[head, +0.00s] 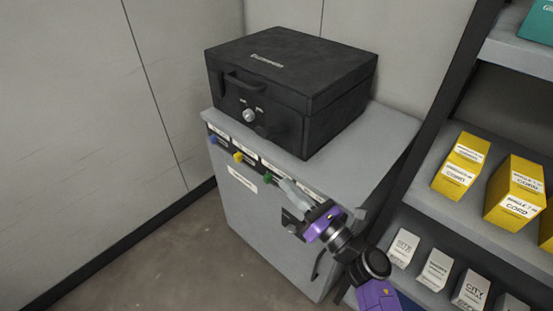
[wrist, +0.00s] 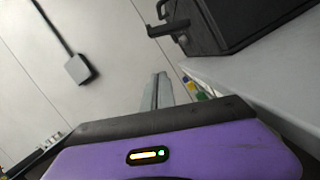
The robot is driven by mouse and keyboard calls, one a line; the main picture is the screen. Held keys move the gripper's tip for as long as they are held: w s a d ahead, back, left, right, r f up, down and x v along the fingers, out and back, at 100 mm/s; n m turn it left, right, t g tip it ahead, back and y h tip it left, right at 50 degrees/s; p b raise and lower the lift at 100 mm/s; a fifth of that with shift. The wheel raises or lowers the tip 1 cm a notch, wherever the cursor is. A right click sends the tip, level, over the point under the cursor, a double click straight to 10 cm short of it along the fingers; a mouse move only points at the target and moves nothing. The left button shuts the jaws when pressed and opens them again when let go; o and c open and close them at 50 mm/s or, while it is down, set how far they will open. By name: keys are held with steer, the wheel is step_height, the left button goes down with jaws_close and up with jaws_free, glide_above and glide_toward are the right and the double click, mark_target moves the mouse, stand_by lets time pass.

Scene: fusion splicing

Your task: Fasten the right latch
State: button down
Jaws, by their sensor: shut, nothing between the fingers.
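A black case (head: 290,85) with a closed lid sits on top of the grey cabinet (head: 375,150). Its front has a dark handle (head: 245,85), a silver knob (head: 249,115) and a dark fitting (head: 262,131) to the right of the knob. I cannot tell which part is the right latch or how it is set. My gripper (head: 280,182) is shut and empty, in front of the cabinet's upper edge, below and apart from the case. In the wrist view the closed fingers (wrist: 160,78) point up, and part of the case (wrist: 215,20) shows at upper right.
Blue, yellow and green (head: 268,178) knobs with labels line the cabinet's upper front edge, the green one close to my fingers. Shelves with yellow boxes (head: 461,165) and grey boxes (head: 437,269) stand at right. Open floor (head: 160,260) lies at left. A wall stands behind.

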mark_target(272, 131)
steer(key=w+a+r, duration=0.6)
steer(key=w, duration=0.1)
steer(key=shift+w+p, duration=0.2)
steer(key=shift+p, duration=0.1)
steer(key=shift+r, duration=0.1)
stand_by(0.4)
